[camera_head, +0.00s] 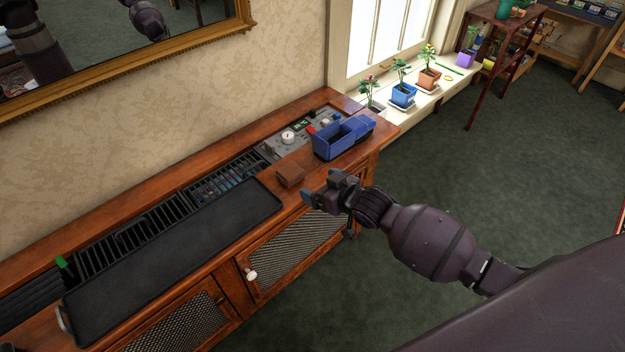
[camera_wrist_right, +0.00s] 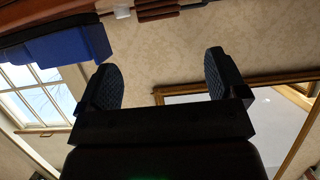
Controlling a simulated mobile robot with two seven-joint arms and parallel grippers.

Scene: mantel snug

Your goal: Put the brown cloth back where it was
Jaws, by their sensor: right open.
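A small folded brown item (camera_head: 291,174), which looks like the brown cloth, lies on the wooden cabinet top beside the right end of the black tray. My right gripper (camera_head: 320,189) is open and empty, just right of the brown item and apart from it, at the cabinet's front edge. In the right wrist view its two fingers (camera_wrist_right: 163,82) stand wide apart with only the wall and a mirror frame behind them. My left gripper is not in view; only mirror reflections of robot parts show at the top left.
A long black tray (camera_head: 180,255) covers much of the wooden cabinet top (camera_head: 225,257). Potted plants stand on the windowsill (camera_head: 378,115).

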